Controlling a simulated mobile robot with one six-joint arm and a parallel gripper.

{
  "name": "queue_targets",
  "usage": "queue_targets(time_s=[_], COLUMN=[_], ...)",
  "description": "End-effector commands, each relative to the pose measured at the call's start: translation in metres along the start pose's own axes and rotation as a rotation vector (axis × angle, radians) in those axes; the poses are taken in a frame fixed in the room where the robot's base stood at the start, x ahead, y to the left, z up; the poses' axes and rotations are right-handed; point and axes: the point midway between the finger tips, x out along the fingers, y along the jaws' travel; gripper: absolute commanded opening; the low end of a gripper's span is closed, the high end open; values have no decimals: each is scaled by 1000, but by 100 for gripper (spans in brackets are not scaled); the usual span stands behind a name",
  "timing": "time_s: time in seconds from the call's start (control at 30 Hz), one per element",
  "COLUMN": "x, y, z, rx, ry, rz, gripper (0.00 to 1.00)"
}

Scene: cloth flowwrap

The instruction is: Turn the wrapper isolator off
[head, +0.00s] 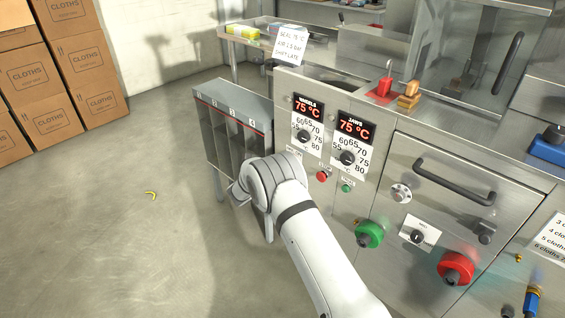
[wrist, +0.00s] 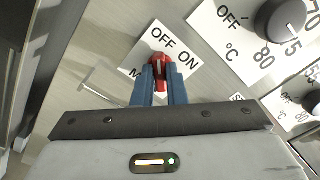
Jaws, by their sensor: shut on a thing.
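The wrapper isolator is a red knob (wrist: 160,62) on a white plate (wrist: 183,52) marked OFF and ON in the wrist view. The blue fingers of my gripper (wrist: 161,76) are shut on the knob, one on each side. A pale mark on the knob shows between the fingers, but I cannot tell firmly which word it points at. In the head view my arm's wrist covers the knob and the fingers.
Two temperature dials (head: 304,135) (head: 347,158) with red 75 °C displays sit close by on the steel panel. A red button (head: 322,176) and a green one (head: 346,188) are right of my wrist. A grey slotted rack (head: 232,110) stands just left.

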Motion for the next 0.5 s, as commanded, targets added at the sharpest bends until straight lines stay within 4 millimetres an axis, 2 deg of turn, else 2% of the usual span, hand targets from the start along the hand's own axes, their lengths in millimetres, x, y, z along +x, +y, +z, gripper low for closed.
queue_targets(time_s=[0.03, 0.1, 0.13, 0.2, 0.4, 0.5], x=[-1, -2, -2, -2, -1, -1], y=[-1, -1, -1, 0, 0, 0], z=[7, 7, 7, 6, 3, 2], rx=[5, 5, 6, 5, 2, 2], ry=[-11, -11, -11, -11, -6, -5], rz=[2, 2, 2, 3, 2, 1], gripper=[0, 0, 13, 18, 34, 34])
